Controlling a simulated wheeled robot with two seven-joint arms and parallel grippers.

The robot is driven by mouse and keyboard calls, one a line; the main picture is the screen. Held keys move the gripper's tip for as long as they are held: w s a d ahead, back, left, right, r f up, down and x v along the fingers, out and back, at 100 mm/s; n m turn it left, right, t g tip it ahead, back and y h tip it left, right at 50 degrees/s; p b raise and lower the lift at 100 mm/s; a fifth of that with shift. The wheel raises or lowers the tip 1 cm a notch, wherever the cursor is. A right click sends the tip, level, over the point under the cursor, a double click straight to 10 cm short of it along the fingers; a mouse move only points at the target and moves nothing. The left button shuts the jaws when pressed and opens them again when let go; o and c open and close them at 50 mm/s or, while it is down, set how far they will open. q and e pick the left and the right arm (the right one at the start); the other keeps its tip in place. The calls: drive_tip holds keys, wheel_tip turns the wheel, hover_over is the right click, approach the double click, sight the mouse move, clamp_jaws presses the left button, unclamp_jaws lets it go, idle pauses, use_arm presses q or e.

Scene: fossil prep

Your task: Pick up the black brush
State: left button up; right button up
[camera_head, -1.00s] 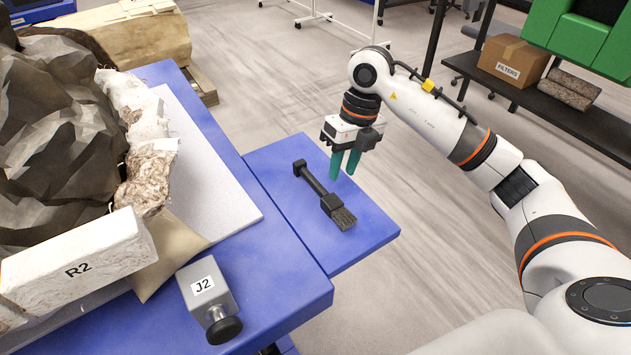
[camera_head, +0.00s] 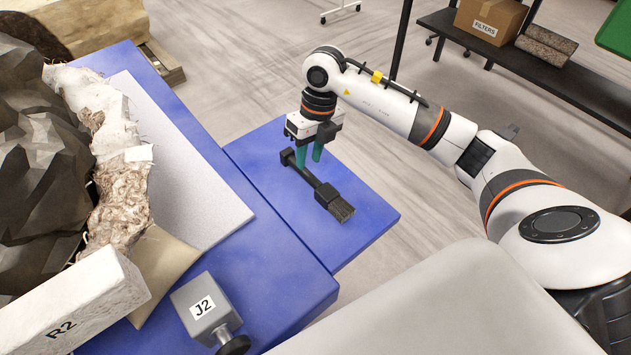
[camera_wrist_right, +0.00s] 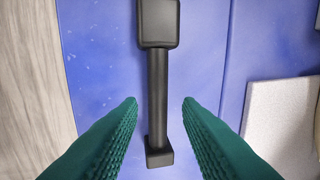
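The black brush (camera_head: 318,183) lies on the small blue side table, its dark bristles toward the lower right. My right gripper (camera_head: 309,157) points down over the handle end, with its green fingers apart. In the right wrist view the brush handle (camera_wrist_right: 158,90) runs lengthwise between the open fingers of the right gripper (camera_wrist_right: 160,112), with a gap on each side. Whether the fingertips are down at handle height is hard to tell. The bristles are outside the wrist view. My left gripper is in neither view.
The blue side table (camera_head: 355,225) adjoins a larger blue table (camera_head: 290,265). That table holds a grey J2 block (camera_head: 190,295) with a black knob, a white R2 block (camera_head: 75,305) and a large dark rock (camera_head: 45,180). The side table around the brush is clear.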

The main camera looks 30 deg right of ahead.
sight(307, 171)
drive_tip(key=f, duration=0.5)
drive_tip(key=shift+a+p, duration=0.35)
drive_tip(key=shift+r, duration=0.1)
clamp_jaws()
